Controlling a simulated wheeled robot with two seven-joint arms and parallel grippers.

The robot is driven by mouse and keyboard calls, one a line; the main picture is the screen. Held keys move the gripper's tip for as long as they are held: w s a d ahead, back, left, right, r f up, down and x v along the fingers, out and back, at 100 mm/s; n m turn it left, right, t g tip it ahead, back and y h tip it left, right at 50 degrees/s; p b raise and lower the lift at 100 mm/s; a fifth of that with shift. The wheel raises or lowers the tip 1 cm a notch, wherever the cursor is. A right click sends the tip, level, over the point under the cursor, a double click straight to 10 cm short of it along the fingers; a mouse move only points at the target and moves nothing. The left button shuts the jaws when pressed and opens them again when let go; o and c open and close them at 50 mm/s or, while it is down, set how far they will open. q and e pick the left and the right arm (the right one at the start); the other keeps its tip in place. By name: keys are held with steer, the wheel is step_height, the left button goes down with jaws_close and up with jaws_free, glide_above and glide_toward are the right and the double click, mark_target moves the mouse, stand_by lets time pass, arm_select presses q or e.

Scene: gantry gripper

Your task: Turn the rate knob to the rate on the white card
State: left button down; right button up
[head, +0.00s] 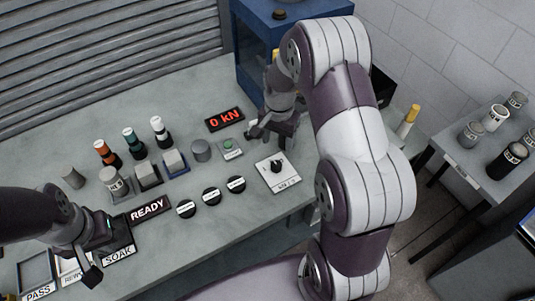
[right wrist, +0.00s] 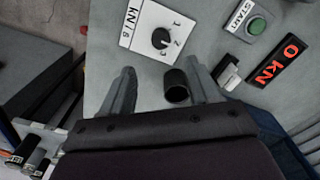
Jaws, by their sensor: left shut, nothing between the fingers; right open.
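The rate knob (head: 277,166) is a small black knob on a white plate (head: 284,184) marked kN/s, near the right end of the bench. In the right wrist view the knob (right wrist: 161,38) shows with the numbers 1, 2 and 3 beside it; I cannot tell surely which one it points at. My right gripper (head: 270,132) is open above the bench, behind the knob and apart from it; its fingers also show in the right wrist view (right wrist: 160,72). My left gripper (head: 92,274) is shut and empty by the SOAK label. I cannot make out a white card bearing a rate.
A dark cylinder (right wrist: 176,86) shows between my right fingers. The green START button (head: 228,144) and the 0 kN display (head: 225,119) are close by. Several labelled black discs (head: 211,197) lie left of the knob. A blue machine (head: 262,45) stands behind.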

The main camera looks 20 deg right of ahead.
mark_target(276, 164)
step_height(276, 164, down, 11)
steer(key=shift+a+r+p, duration=0.1)
steer(key=shift+r+p, duration=0.05)
steer(key=shift+p, duration=0.3)
steer(key=shift+f, duration=0.2)
steer(key=shift+w, duration=0.1)
steer(key=shift+c, duration=0.5)
steer(key=c, duration=0.9)
